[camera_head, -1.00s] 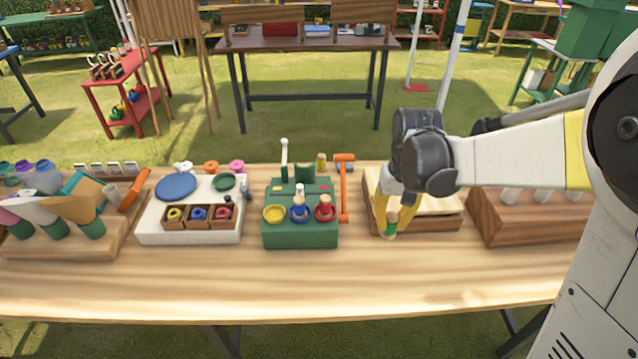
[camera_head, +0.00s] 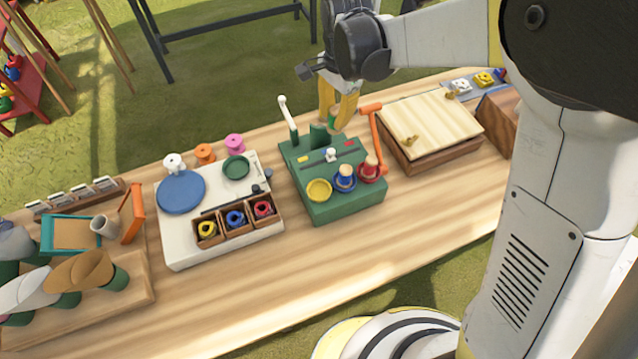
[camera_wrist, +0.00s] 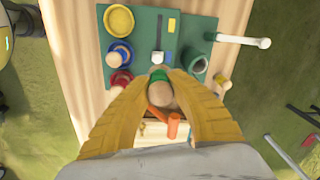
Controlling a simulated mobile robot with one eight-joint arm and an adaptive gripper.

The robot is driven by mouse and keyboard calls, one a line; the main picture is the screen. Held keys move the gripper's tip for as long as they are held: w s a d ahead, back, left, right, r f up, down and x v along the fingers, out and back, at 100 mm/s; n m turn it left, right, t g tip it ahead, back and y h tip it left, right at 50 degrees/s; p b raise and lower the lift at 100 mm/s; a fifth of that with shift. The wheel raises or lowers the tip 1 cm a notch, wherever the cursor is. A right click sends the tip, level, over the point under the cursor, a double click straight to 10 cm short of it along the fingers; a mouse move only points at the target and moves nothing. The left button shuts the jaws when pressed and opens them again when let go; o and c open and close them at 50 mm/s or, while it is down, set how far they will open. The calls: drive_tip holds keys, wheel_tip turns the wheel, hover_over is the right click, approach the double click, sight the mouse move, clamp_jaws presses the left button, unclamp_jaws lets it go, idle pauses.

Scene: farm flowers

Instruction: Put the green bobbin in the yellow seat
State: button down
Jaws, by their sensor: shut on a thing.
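My gripper (camera_head: 338,110) is shut on the green bobbin (camera_wrist: 158,76), which shows a green band and a pale wooden end in the wrist view. In the head view the bobbin is mostly hidden by the yellow fingers, above the back right of the green stand (camera_head: 349,208). The yellow seat (camera_head: 319,190) is a round, empty dish at the stand's front left. It also shows in the wrist view (camera_wrist: 118,20), well apart from the bobbin. The blue seat (camera_head: 345,185) and red seat (camera_head: 369,175) beside it each hold a bobbin.
A white lever (camera_head: 288,118) and a dark green cup (camera_head: 319,136) stand at the stand's back. An orange hammer-like tool (camera_head: 376,140) is at its right, close to my gripper. A lidded wooden box (camera_head: 432,125) stands right, a white tray station (camera_head: 185,240) left.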

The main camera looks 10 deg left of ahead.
drive_tip(key=s+f+b, duration=0.1)
drive_tip(key=s+f, duration=0.1)
drive_tip(key=s, duration=0.1)
drive_tip(key=s+a+f+b, duration=0.1)
drive_tip(key=s+f, duration=0.1)
drive_tip(key=s, duration=0.2)
drive_tip(key=s+a+f+b, duration=0.1)
drive_tip(key=s+f, duration=0.2)
drive_tip(key=s, duration=0.1)
drive_tip(key=shift+s, duration=0.25)
drive_tip(key=shift+f+b, duration=0.85)
drive_tip(key=shift+f, duration=1.1)
drive_tip(key=shift+f, duration=0.15)
drive_tip(key=c, duration=1.4)
unclamp_jaws()
